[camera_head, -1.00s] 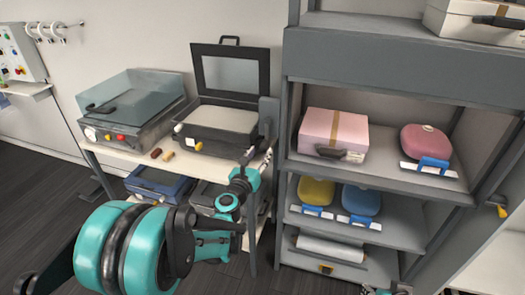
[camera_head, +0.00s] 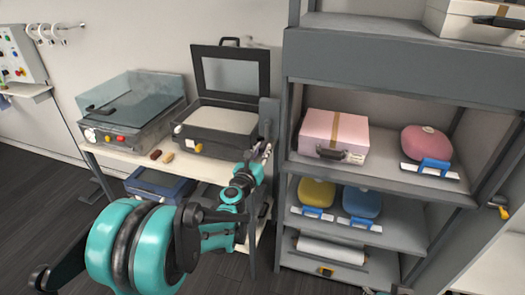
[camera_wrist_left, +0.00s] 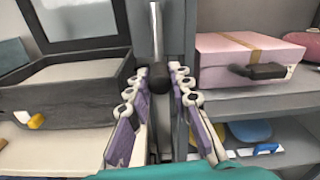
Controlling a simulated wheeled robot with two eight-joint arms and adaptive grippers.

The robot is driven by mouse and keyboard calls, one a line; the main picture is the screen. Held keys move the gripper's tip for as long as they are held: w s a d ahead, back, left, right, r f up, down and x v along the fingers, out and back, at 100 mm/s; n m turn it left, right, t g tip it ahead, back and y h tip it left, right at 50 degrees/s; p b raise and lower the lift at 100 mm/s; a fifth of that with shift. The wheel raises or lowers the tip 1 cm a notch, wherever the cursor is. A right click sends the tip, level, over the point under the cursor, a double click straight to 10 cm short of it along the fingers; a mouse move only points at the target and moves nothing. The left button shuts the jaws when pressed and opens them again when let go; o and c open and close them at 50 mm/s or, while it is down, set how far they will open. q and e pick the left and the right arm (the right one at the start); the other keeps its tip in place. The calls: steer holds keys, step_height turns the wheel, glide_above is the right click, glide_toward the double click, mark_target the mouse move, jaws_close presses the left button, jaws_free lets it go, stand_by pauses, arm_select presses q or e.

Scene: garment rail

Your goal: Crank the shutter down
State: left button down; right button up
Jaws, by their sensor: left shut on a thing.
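The crank shows in the left wrist view as a metal rod (camera_wrist_left: 155,35) with a black knob (camera_wrist_left: 158,77) at its lower end. My left gripper (camera_wrist_left: 157,90) is shut on the crank, with its jointed fingers on both sides of the knob. In the head view my left gripper (camera_head: 264,153) is at the left side post of the grey cabinet (camera_head: 287,190), below a grey box (camera_head: 269,112) on that post. A grey housing (camera_head: 400,65) spans the cabinet above the open shelves. No lowered shutter covers them.
The cabinet holds a pink case (camera_head: 334,134), a pink rounded case (camera_head: 427,142), a yellow one (camera_head: 317,191) and a blue one (camera_head: 361,200). Left of it, a table (camera_head: 125,155) carries an open black case (camera_head: 215,125) and a glass-lidded box (camera_head: 130,110).

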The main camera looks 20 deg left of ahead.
arm_select(q)
steer(key=a+r+m+p, duration=0.6)
steer(key=r+m, duration=0.3)
steer(key=m, duration=1.1)
steer(key=shift+a+r+y+p, duration=0.3)
steer(key=shift+a+p, duration=0.1)
steer(key=shift+a, duration=0.25)
steer(key=shift+w+m, duration=0.1)
steer(key=shift+m, duration=0.2)
